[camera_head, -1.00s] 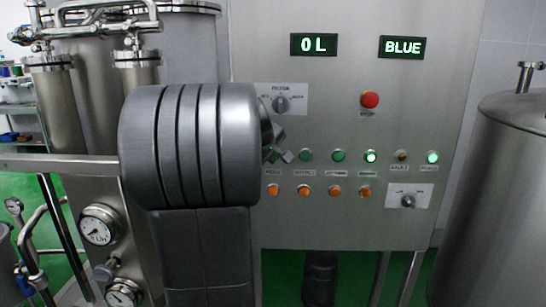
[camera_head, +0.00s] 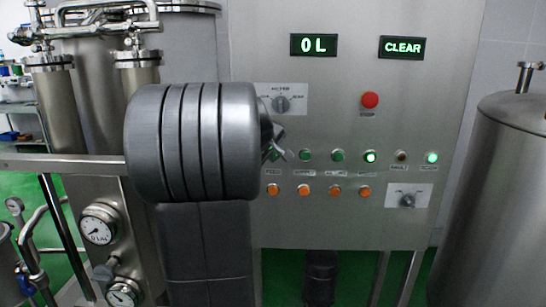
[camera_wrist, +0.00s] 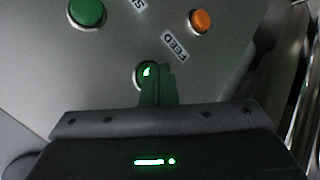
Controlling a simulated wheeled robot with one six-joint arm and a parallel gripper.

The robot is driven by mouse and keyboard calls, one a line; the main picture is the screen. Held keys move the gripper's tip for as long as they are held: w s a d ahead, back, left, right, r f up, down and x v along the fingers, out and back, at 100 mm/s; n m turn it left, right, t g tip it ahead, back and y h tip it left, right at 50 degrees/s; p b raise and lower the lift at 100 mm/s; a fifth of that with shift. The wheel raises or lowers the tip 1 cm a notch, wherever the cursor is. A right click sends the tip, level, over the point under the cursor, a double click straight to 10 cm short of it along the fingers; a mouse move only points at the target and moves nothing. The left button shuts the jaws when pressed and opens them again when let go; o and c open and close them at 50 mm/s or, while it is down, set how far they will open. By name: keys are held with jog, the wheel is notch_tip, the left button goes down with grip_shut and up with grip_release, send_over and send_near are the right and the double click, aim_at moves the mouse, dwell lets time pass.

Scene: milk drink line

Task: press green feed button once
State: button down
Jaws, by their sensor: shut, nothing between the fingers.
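The green feed button (camera_wrist: 148,71) shows in the wrist view beside the FEED label, partly covered by my fingertips. A bright green patch shows on it. My gripper (camera_wrist: 157,82) is shut and empty, with its fingertips over the button's edge. I cannot tell whether they touch it or press it in. In the head view my gripper (camera_head: 279,152) is at the left end of the green button row, mostly behind my arm, and hides much of the feed button.
The control panel (camera_head: 450,90) carries a red stop button (camera_head: 370,100), orange buttons (camera_head: 304,190) below the green ones (camera_head: 305,155), and two selector knobs. Its displays read "0 L" (camera_head: 314,44) and "CLEAR" (camera_head: 402,48). A steel tank (camera_head: 500,190) stands at the right.

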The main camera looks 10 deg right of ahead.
jog(key=shift+s+a+b, duration=0.25)
jog(key=shift+s+b, duration=0.05)
jog(key=shift+s, duration=0.5)
jog(key=s+b, duration=0.1)
jog(key=s, duration=0.1)
jog(key=s+a, duration=0.1)
jog(key=s, duration=0.1)
jog(key=shift+s+a+b, duration=0.2)
jog(key=shift+s+b, duration=0.15)
jog(key=shift+s, duration=0.05)
jog(key=shift+w, duration=0.15)
dwell(0.3)
jog(key=s, duration=0.2)
jog(key=s+a+b, duration=0.1)
jog(key=s, duration=0.1)
dwell(0.5)
